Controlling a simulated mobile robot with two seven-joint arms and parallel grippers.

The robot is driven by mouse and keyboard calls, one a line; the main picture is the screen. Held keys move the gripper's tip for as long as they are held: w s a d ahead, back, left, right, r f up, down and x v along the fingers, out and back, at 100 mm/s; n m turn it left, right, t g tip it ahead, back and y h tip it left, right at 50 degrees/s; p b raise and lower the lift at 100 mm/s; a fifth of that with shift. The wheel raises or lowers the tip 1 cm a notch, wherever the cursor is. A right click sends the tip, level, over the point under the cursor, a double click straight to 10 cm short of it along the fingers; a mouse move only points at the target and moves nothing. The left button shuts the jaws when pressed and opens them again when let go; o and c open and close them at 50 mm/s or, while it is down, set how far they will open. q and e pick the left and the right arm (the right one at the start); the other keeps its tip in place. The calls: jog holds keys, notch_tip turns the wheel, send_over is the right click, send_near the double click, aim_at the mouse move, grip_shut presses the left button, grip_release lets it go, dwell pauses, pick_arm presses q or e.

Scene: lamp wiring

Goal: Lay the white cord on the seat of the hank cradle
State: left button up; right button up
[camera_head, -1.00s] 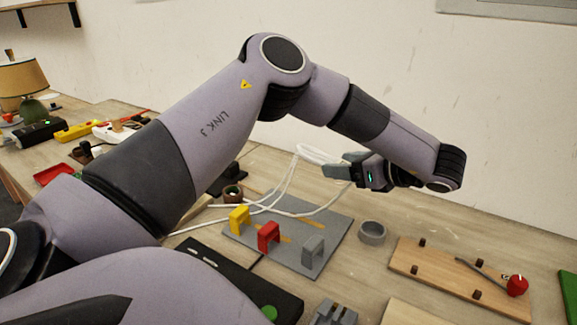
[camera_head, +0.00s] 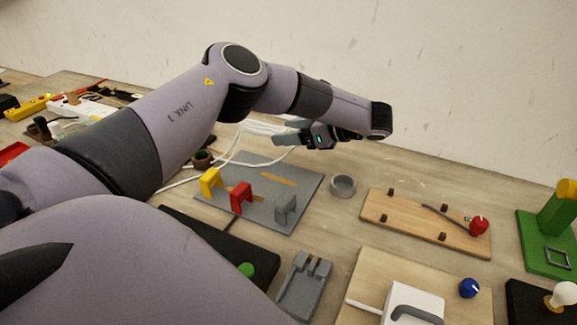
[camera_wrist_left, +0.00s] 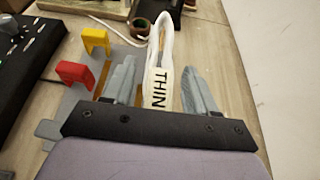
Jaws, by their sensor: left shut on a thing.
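My left gripper (camera_head: 288,139) is shut on the white cord (camera_head: 262,127), above the far edge of a grey board (camera_head: 265,215). In the left wrist view the white cord (camera_wrist_left: 160,50) is a looped hank with a band reading "THIN", standing between the two fingers of my left gripper (camera_wrist_left: 160,88). White strands trail left across the board. A grey block with short uprights (camera_head: 303,290) stands nearer; I cannot tell which thing is the hank cradle. My right gripper is not in view.
A grey ring (camera_head: 343,186) stands right of the board. A wooden board with pegs (camera_head: 410,222) and a red knob (camera_head: 479,225) lies further right. A black box with a green button (camera_head: 215,245) is in front. Bare tabletop shows around the ring.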

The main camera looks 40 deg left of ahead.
pick_arm(q)
jog(key=b, duration=0.1)
send_over(290, 176)
notch_tip(290, 176, down, 5)
jog(key=shift+f, duration=2.55)
jog(key=shift+f, duration=0.1)
jog(key=shift+f+b, duration=0.15)
jog(key=shift+b, duration=0.15)
jog(key=o, duration=1.3)
jog(key=shift+c, duration=0.2)
jog(key=shift+w+d+r, duration=0.1)
jog(key=shift+d+r, duration=0.1)
jog(key=shift+r, duration=0.05)
jog(key=b+v, duration=0.1)
jog(key=v, duration=0.4)
jog(key=shift+f, duration=0.1)
jog(key=shift+v, duration=3.4)
